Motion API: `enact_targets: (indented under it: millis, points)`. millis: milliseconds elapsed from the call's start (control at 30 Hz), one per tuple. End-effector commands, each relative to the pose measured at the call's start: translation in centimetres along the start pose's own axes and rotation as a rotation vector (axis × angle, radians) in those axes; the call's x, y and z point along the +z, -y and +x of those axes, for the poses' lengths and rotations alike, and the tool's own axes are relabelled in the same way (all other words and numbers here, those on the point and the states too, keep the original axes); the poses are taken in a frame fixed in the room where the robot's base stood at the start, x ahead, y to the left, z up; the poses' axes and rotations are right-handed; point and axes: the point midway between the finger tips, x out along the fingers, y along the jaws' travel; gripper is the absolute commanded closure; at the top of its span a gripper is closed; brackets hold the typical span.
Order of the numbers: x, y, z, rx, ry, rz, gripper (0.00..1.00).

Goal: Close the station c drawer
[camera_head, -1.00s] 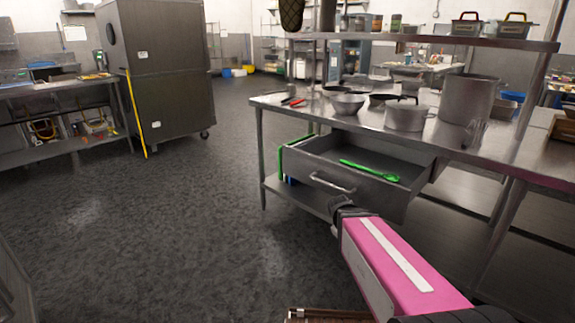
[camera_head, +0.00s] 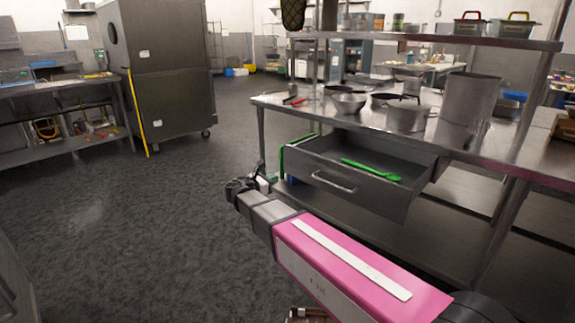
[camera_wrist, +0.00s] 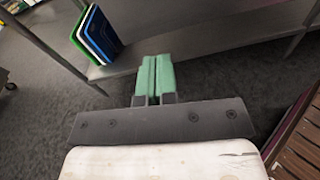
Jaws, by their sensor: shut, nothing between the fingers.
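The station c drawer (camera_head: 360,194) is pulled open below a steel worktable (camera_head: 335,118). Its bar handle (camera_head: 334,182) is on the front face, and a green spoon (camera_head: 371,170) lies inside. My gripper (camera_head: 260,172) is to the left of the drawer front in the head view, apart from the handle. In the wrist view my gripper (camera_wrist: 156,75) shows its two green fingers together with nothing between them. The drawer does not show clearly in the wrist view.
Pots and bowls (camera_head: 407,115) stand on the worktable. Blue and green boards (camera_wrist: 95,35) stand on its lower shelf (camera_wrist: 190,42). A tall steel cabinet (camera_head: 165,72) and another table (camera_head: 60,85) are at the left. The floor (camera_head: 150,215) between is clear.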

Motion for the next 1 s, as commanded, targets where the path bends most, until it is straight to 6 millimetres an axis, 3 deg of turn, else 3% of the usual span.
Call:
enact_targets:
  millis: [33,133,300,1000]
  points:
    - [0.5,-1.3,-1.2,0.024,0.032,-0.034,1.00]
    - [1.2,-2.5,-2.5,0.048,0.076,-0.080,1.00]
    - [1.6,-2.9,-2.4,0.056,0.097,-0.102,1.00]
    - [2.6,-3.6,9.2,0.055,0.094,-0.098,1.00]
